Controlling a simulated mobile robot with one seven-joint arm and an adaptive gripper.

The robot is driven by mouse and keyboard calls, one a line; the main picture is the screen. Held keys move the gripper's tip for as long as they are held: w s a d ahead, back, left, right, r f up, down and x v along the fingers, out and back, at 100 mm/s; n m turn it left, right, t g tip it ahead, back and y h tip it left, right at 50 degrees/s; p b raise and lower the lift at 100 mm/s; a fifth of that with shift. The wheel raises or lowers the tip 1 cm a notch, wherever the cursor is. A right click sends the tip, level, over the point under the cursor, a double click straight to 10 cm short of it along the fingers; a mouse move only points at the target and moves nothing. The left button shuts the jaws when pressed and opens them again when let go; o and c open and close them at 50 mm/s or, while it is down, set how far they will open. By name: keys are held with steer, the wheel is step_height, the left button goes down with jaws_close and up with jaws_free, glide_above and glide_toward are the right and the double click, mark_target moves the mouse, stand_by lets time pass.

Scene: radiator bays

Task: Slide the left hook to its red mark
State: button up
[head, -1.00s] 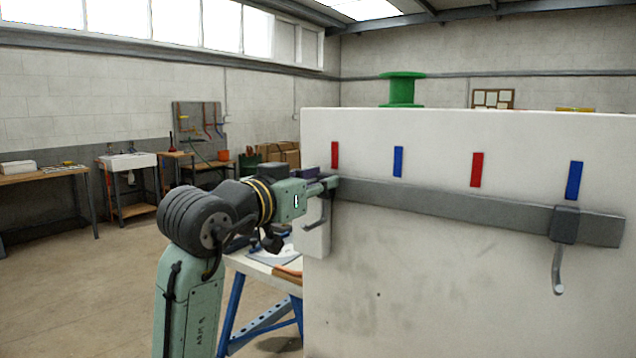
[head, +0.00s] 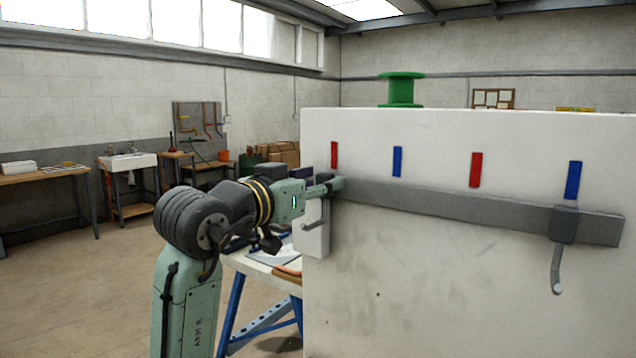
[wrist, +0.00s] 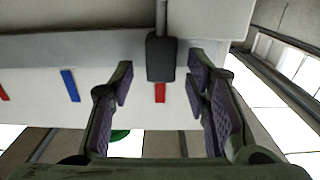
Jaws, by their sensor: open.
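The left hook (head: 315,216) hangs from the rail (head: 430,201) near its left end, its block mostly hidden by my gripper (head: 335,184) in the head view. In the wrist view, which is upside down, the hook's dark block (wrist: 161,60) lies between my two open fingers, with a gap on each side. The red mark (head: 334,154) is just above the rail there. In the wrist view this red mark (wrist: 160,92) appears in line with the block.
The right hook (head: 563,225) hangs under the right blue mark (head: 573,180). Another blue mark (head: 397,161) and red mark (head: 476,170) lie between. A green spool (head: 402,90) stands behind the white panel (head: 450,285). The rail between the hooks is clear.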

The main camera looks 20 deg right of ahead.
steer(key=v, duration=1.1)
steer(key=shift+s+a, duration=0.2)
steer(key=shift+s, duration=0.05)
